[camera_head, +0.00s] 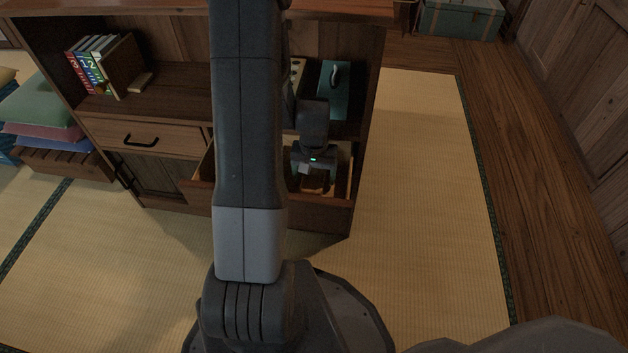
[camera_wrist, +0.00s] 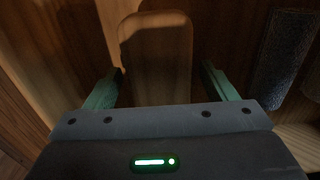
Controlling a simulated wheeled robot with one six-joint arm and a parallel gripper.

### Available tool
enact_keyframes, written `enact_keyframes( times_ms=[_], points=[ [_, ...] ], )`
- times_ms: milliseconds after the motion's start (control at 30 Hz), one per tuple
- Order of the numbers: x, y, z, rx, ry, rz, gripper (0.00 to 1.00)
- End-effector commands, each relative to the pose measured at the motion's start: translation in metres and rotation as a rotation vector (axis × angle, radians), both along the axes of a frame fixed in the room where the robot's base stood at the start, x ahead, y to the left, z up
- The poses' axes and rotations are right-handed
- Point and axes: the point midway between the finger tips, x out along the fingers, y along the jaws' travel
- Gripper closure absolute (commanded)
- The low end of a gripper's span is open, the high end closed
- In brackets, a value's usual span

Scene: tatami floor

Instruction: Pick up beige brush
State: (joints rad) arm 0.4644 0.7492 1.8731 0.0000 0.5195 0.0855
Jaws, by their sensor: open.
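A beige-brown object with rounded corners, apparently the brush (camera_wrist: 157,62), lies in the wrist view between my fingers. My gripper (camera_wrist: 162,74) is open, with one green finger on each side of the brush and a visible gap to each. In the head view my gripper (camera_head: 314,166) reaches down into an open drawer (camera_head: 333,214). A small brown patch shows below it there, too dark to identify.
Drawer walls surround my gripper closely. A dark grey textured item (camera_wrist: 283,50) lies to the right in the wrist view. A teal box (camera_head: 334,90) stands on the shelf above the drawer. Books (camera_head: 98,65) stand at left. Tatami floor (camera_head: 420,190) is clear at right.

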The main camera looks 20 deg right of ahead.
Motion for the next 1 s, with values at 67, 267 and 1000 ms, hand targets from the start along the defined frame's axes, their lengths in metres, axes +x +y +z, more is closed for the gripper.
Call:
enact_keyframes(
  times_ms=[67, 267, 1000],
  points=[
    [0.0, 0.0, 0.001, 0.0, 0.0, 0.0, 0.22],
    [0.0, 0.0, 0.001, 0.0, 0.0, 0.0, 0.61],
    [0.001, -0.001, 0.059, -0.003, -0.005, 0.0, 0.72]
  ],
)
